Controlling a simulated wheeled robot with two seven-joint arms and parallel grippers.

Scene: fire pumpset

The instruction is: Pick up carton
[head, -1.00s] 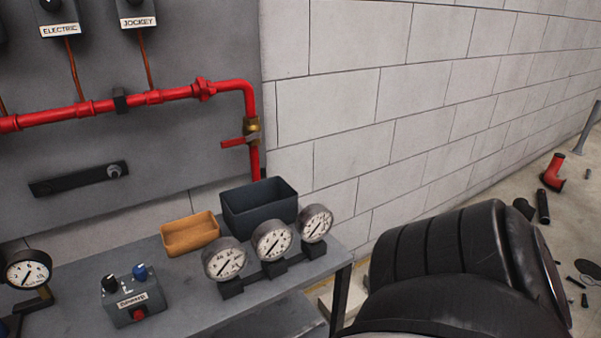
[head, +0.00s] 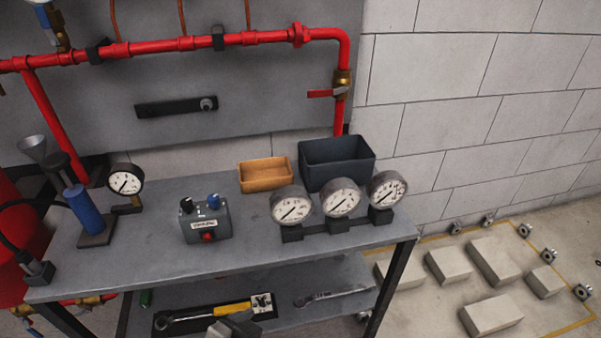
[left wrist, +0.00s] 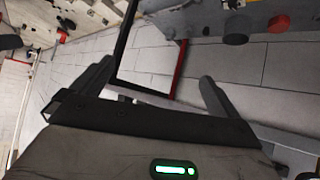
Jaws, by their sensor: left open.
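No thing in view is clearly marked as the carton. A small tan open-topped box (head: 266,175) sits at the back of the grey bench (head: 90,262), beside a larger dark open bin (head: 337,165). On the lower shelf, a small pale and yellow block with dark marks (head: 262,303) lies by a yellow-handled tool; I cannot tell what it is. My left gripper (left wrist: 152,88) shows in the left wrist view with its two fingers wide apart and nothing between them.
Three gauges (head: 340,198) stand along the bench's right front, with a button box (head: 205,220) left of them. A red pipe (head: 200,42) runs along the back panel. Several pale blocks (head: 492,315) rest on the floor at right. The bench's front left is clear.

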